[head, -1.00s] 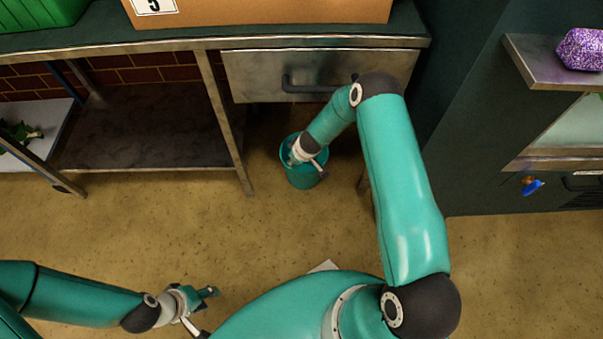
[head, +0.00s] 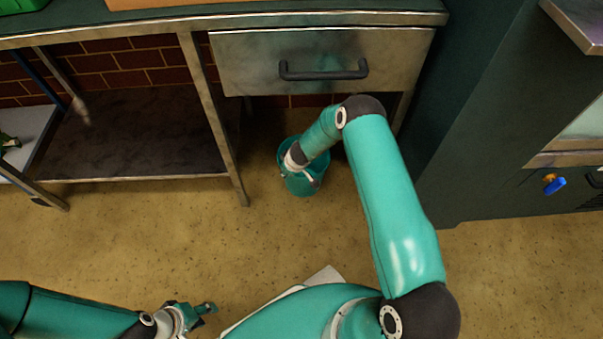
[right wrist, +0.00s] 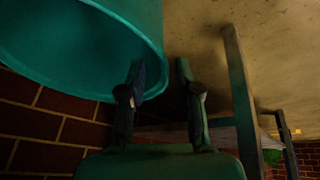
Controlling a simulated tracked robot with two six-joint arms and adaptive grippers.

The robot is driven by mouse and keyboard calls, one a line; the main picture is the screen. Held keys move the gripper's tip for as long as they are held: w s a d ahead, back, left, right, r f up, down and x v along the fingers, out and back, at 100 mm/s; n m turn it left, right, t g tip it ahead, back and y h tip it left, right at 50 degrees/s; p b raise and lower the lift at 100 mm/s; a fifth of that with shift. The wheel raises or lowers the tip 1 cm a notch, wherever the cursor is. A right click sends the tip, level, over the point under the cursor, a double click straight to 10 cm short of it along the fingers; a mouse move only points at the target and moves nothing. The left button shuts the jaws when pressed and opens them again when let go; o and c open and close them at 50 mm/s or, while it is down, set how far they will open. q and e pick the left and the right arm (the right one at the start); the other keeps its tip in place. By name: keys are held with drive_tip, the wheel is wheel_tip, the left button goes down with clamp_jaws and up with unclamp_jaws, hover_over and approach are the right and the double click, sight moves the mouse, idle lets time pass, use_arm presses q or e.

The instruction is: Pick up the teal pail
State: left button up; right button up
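The teal pail (head: 304,187) stands upright on the floor below the drawer, partly covered by my right arm in the head view. In the right wrist view the pail (right wrist: 85,45) fills the upper left. My right gripper (right wrist: 160,72) is at its rim, with the fingers apart. One finger overlaps the pail and the other is outside, with a gap between the rim and that outer finger. The head view mostly hides the right fingertips. My left gripper (head: 205,312) is low in the head view, away from the pail, and looks open and empty; the frame edge cuts it.
A metal drawer (head: 320,62) with a dark handle is above the pail. A table leg (head: 215,125) stands just left of it, beside a low shelf (head: 135,135). A dark green cabinet (head: 465,140) is at the right. The floor (head: 150,235) in front is clear.

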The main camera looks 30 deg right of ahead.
drive_tip(key=b+x, duration=0.1)
drive_tip(key=x, duration=0.2)
drive_tip(key=shift+s+d+f+b, duration=0.1)
drive_tip(key=shift+s+f+b, duration=0.05)
drive_tip(key=shift+f+b, duration=0.15)
drive_tip(key=shift+w+f+b, duration=0.3)
drive_tip(key=shift+w, duration=0.05)
use_arm(q)
drive_tip(key=f, duration=0.3)
drive_tip(key=shift+w+a, duration=0.15)
drive_tip(key=shift+w, duration=0.2)
use_arm(e)
drive_tip(key=shift+a+r, duration=0.1)
drive_tip(key=shift+a, duration=0.1)
drive_tip(key=shift+d, duration=0.1)
clamp_jaws()
